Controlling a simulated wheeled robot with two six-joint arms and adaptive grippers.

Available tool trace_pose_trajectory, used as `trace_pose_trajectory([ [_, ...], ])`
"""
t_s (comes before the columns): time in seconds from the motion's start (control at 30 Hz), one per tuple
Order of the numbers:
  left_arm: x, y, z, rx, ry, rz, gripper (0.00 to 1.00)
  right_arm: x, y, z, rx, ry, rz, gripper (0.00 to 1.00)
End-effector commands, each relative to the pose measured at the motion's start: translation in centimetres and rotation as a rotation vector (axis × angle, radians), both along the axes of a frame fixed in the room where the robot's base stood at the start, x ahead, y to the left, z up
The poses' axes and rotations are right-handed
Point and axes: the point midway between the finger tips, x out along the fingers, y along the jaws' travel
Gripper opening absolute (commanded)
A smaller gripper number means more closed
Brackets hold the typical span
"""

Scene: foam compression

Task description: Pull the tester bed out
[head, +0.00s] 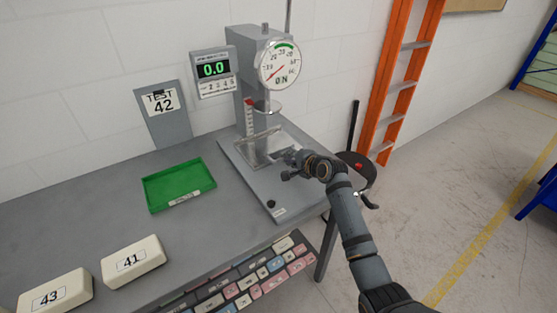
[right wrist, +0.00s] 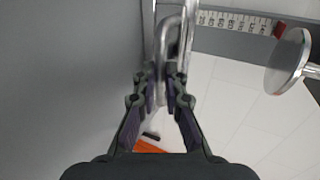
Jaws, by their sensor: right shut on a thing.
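The foam tester (head: 275,175) stands at the right end of the bench with a round dial (head: 280,65). Its bed (head: 258,147) is a metal plate with a raised rim, low on the tester base under the round press plate (head: 262,107). My right gripper (head: 287,160) is at the right side of the bed, and its own fingers hide part of it. In the right wrist view, the fingers are closed around a bent metal bar, the bed handle (right wrist: 167,45). The press plate (right wrist: 288,60) is apart from it on the right. My left gripper is out of view.
A display (head: 214,72) reads 0.0 beside a "TEST 42" sign (head: 163,112). An orange ladder (head: 400,85) stands behind right.

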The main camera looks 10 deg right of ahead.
Motion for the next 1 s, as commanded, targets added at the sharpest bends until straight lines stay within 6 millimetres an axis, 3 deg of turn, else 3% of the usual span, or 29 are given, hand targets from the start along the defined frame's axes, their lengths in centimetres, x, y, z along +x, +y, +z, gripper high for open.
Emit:
trace_pose_trajectory([
  [0.37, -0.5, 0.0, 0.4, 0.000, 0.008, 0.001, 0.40, -0.3, -0.1, 0.1, -0.001, 0.002, -0.001, 0.00],
  [1.0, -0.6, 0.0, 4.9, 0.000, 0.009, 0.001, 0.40, -5.7, -2.1, 0.1, -0.004, 0.004, 0.000, 0.00],
])
